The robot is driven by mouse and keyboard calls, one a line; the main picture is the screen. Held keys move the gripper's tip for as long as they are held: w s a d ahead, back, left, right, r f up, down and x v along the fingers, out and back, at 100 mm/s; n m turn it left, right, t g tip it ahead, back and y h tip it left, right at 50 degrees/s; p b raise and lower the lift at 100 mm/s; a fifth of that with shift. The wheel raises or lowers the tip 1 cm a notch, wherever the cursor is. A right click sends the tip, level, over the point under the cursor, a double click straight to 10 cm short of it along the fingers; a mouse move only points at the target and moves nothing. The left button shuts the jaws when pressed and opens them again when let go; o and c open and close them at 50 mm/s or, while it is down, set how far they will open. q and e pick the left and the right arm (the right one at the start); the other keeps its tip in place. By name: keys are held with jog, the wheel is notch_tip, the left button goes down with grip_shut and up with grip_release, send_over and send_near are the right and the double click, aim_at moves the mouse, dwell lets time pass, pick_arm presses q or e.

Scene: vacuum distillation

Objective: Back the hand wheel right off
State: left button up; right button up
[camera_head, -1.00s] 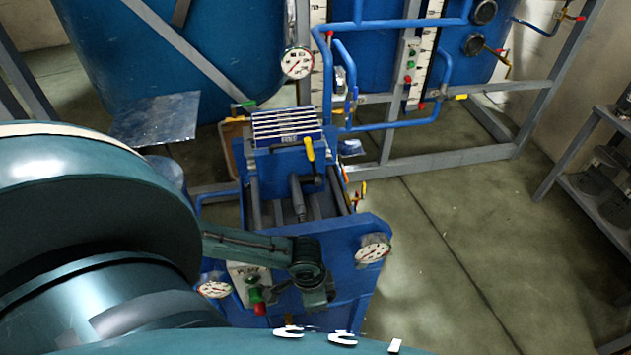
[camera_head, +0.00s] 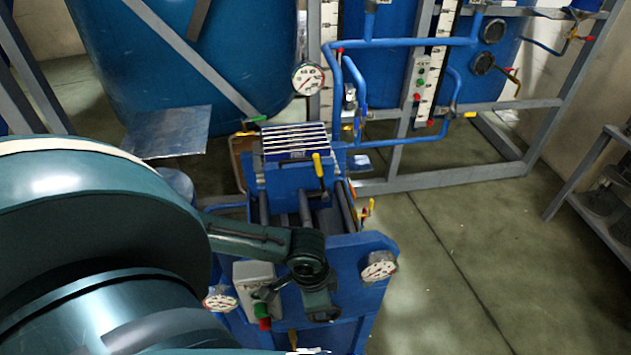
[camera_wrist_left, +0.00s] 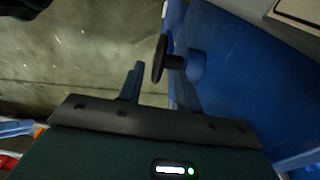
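The hand wheel (camera_wrist_left: 159,58) shows nearly edge-on in the left wrist view as a dark disc. Its short shaft runs to a round blue boss (camera_wrist_left: 196,66) on the blue panel. My left gripper (camera_wrist_left: 156,66) is open. One finger stands left of the wheel, the other on the shaft side near the boss; whether either touches cannot be told. In the head view my left gripper (camera_head: 320,304) is in front of the blue machine (camera_head: 348,318), and the arm hides much of its front. My right gripper is not in view.
A gauge (camera_head: 379,266) sits to the right of my gripper, and another gauge (camera_head: 220,301) to the left. A grey button box (camera_head: 252,274) with a red button (camera_head: 265,324) is close on the left. The floor (camera_head: 450,290) on the right is clear.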

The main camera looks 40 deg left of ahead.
pick_arm(q)
jog(key=r, duration=0.5)
jog(key=shift+s+a, duration=0.2)
